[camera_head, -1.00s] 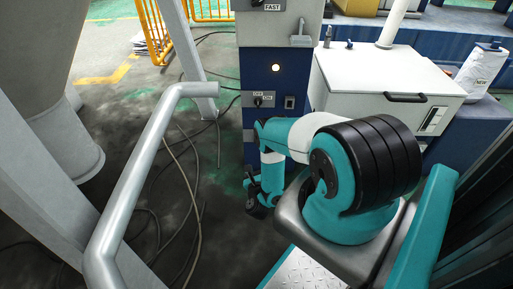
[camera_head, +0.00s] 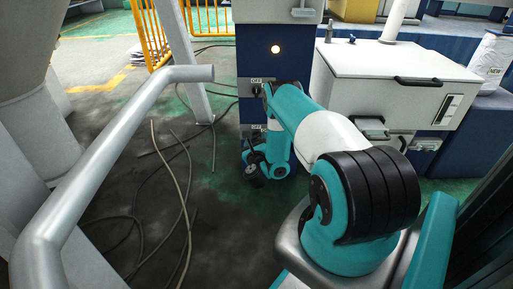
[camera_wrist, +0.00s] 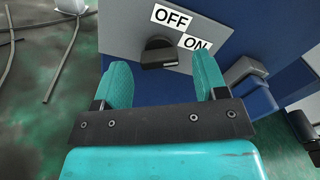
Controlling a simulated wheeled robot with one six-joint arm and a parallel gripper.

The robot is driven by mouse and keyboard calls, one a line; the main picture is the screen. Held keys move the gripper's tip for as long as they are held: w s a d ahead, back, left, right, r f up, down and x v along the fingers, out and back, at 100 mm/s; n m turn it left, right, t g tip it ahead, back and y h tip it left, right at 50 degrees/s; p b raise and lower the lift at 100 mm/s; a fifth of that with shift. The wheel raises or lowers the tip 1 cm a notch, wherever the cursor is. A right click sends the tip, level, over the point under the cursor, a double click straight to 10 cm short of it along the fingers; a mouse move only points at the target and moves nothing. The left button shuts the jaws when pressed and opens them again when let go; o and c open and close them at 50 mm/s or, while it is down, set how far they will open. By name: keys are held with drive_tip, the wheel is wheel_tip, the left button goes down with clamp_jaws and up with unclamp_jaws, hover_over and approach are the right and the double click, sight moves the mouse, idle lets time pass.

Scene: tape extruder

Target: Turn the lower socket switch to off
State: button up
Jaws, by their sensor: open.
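In the wrist view a black rotary switch (camera_wrist: 158,52) sits on a grey plate (camera_wrist: 115,40), with an OFF label (camera_wrist: 171,18) above it and an ON label (camera_wrist: 195,42) to its right. Its exact setting is hard to tell. My gripper (camera_wrist: 163,80) is open, its teal fingers apart on either side below the switch, holding nothing. In the head view an upper plate carries an OFF label (camera_head: 257,81). A lower plate (camera_head: 252,128) is partly hidden by my arm. My wrist is in front of the cabinet near this lower plate; the fingertips are not clear there.
The blue cabinet (camera_head: 262,60) has a lit round lamp (camera_head: 275,49). A grey socket housing (camera_wrist: 243,70) juts out right of the switch. A white box (camera_head: 385,75) stands to the right. A grey handrail (camera_head: 115,120) and floor cables (camera_head: 180,185) are on the left.

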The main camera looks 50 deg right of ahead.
drive_tip(key=shift+b+x, duration=1)
drive_tip(key=c, duration=0.9)
